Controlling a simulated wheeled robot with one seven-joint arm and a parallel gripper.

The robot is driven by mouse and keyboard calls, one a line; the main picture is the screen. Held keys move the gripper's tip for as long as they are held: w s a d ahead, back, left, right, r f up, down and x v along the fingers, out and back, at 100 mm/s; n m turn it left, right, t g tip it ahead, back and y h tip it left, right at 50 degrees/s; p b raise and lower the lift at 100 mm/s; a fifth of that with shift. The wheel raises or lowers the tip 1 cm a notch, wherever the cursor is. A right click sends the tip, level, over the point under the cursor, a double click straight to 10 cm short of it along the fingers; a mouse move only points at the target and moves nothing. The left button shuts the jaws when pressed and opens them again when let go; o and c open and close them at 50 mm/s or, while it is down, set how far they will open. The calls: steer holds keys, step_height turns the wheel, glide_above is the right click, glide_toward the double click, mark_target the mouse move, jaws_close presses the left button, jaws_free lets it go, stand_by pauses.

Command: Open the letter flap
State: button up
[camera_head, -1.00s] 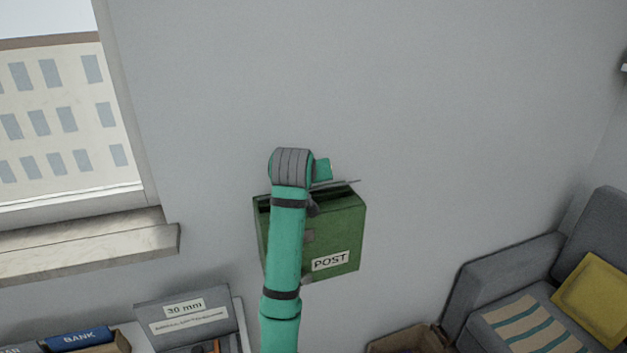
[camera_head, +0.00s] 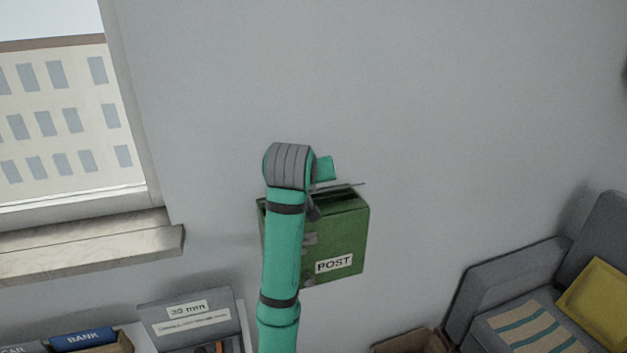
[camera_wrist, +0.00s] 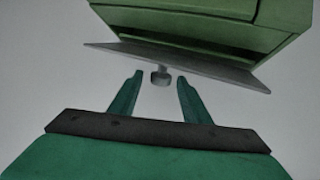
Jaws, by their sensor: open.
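The green post box (camera_head: 345,228) with a POST label hangs on the wall, partly hidden behind my arm in the head view. Its letter flap is a thin grey plate (camera_head: 345,187), seen almost edge-on above the box top, standing away from the dark slot. In the wrist view the flap (camera_wrist: 215,72) lies below the green box (camera_wrist: 190,28), with a dark gap between them. A small round knob (camera_wrist: 160,76) sticks out from the flap. My gripper (camera_wrist: 157,78) is open, with one finger on each side of the knob and no clear contact. In the head view my arm hides the fingers.
A window sill (camera_head: 90,245) juts out at the left. Below it are a grey box marked 30 mm (camera_head: 190,318) and a blue BANK item (camera_head: 83,338). A grey sofa (camera_head: 510,285) with a yellow cushion (camera_head: 598,305) stands at the right. The wall around the post box is clear.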

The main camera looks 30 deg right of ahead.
steer(key=v, duration=0.5)
steer(key=shift+w, duration=0.1)
